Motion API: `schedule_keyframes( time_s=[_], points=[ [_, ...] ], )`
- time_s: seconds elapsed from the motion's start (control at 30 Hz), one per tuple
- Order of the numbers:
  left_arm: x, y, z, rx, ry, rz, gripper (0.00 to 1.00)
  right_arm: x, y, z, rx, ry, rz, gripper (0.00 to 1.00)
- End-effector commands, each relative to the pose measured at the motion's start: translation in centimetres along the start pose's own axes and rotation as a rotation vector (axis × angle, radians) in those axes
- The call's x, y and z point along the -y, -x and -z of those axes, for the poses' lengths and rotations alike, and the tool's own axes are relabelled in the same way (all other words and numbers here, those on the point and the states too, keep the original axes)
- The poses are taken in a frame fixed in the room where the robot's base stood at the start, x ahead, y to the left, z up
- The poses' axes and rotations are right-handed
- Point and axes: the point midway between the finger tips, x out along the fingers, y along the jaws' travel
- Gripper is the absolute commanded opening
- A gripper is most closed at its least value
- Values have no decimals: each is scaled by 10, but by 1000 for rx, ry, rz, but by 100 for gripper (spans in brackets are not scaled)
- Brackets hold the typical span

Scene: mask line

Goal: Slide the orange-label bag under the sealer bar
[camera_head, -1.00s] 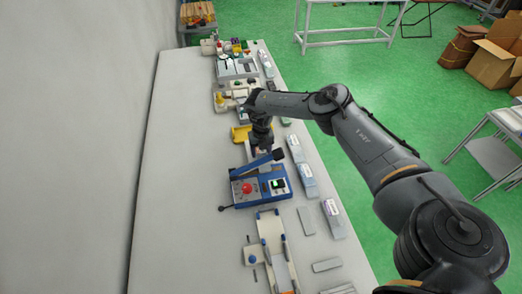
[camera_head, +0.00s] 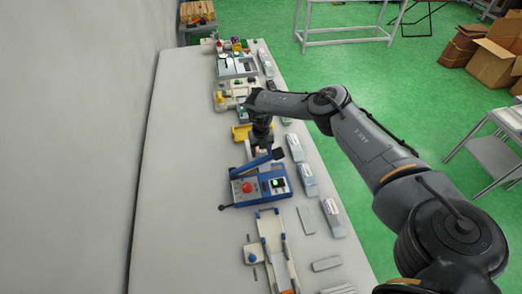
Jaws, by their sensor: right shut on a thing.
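The blue sealer (camera_head: 275,190) stands on the long bench, with a red knob and a small green display on top. Its dark blue sealer bar (camera_head: 255,163) is tilted up to the right, ending in a black grip. My right gripper (camera_head: 262,147) points down just behind the bar, on the far side of the sealer. It is shut on a small pale thing, mostly hidden by the fingers and the bar; its label is too small to read, so I cannot confirm it is the orange-label bag. My left gripper is not in view.
Several pale packs (camera_head: 307,180) lie in a row right of the sealer. A cream fixture with blue parts (camera_head: 271,235) stands in front of it, and a yellow item (camera_head: 239,133) behind it. More equipment (camera_head: 236,67) fills the far end. The bench's left side is clear.

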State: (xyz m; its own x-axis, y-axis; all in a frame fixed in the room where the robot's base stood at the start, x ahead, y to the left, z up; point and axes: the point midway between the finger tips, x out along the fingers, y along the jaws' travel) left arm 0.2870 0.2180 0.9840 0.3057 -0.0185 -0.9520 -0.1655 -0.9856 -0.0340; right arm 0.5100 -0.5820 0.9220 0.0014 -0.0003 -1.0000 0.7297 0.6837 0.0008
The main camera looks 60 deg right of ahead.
Motion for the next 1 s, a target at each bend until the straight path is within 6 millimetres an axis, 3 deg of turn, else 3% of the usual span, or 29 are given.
schedule_keyframes(
  time_s=[0.4,0.43,0.6,1.0],
  points=[
    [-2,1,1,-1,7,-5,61,0,-1,0,0,1,0,30],
    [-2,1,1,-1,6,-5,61,0,-1,0,0,0,0,60],
    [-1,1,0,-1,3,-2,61,0,-1,0,0,0,0,86],
    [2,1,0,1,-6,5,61,0,-1,0,0,0,0,88]
  ],
)
